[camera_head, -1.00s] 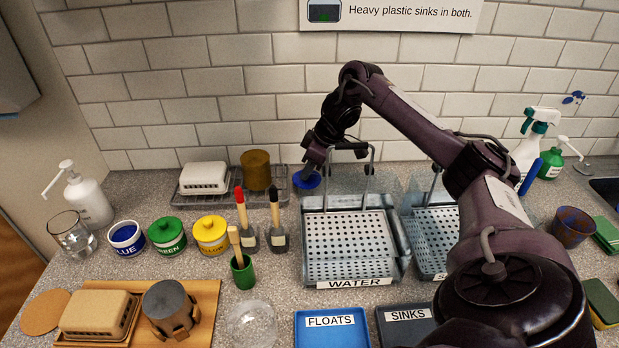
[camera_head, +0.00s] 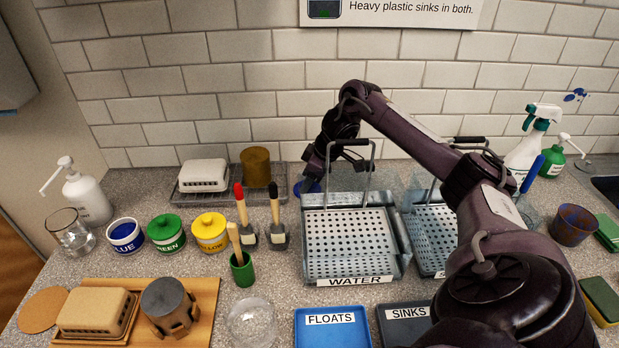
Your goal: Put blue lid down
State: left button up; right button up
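The blue lid (camera_head: 309,188) is low behind the left back corner of the WATER tank, at or just above the counter. Part of it is hidden by my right gripper (camera_head: 311,178), which comes down over it from above. The fingertips are small and dark, so I cannot tell whether they are shut on the lid or open around it. The open blue jar (camera_head: 125,236), labelled BLUE, stands without a lid at the left, beside the lidded green jar (camera_head: 166,234) and yellow jar (camera_head: 210,233). My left gripper is not in view.
The WATER tank (camera_head: 352,281) with its perforated basket and tall handle stands close to my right gripper. A wire rack (camera_head: 222,198) holds a white soap dish and a brown cylinder to the left. The tiled wall is behind.

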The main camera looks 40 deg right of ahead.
jog(key=shift+r, duration=0.25)
jog(key=p+v, duration=0.3)
jog(key=v, duration=0.8)
jog(key=shift+s+r+p, duration=0.2)
jog(key=shift+r+p, duration=0.15)
jog(key=shift+d, duration=0.1)
